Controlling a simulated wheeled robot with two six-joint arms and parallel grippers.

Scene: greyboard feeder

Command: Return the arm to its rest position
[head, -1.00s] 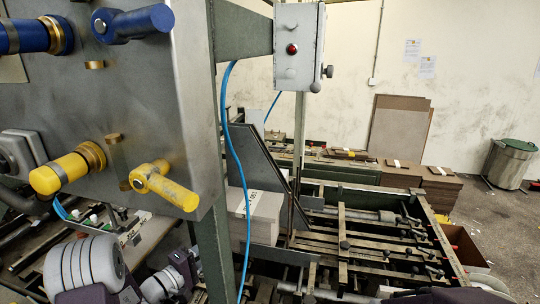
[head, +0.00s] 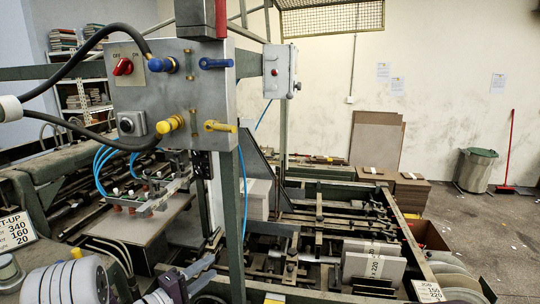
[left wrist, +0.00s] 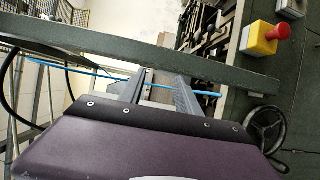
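My left arm comes in at the bottom left of the head view. Its gripper (head: 208,272) hangs low in front of the green frame post, with its two fingers apart. In the left wrist view the left gripper (left wrist: 158,92) shows two grey fingers with a gap between them and nothing held. A green beam and a blue hose pass close by the fingers there.
A grey control box (head: 185,95) with a red switch, blue and yellow handles stands left of centre. The feeder bed (head: 330,215) and a stack of grey boards (head: 373,262) lie ahead. A yellow box with a red button (left wrist: 262,38) shows in the wrist view. Open floor is at right.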

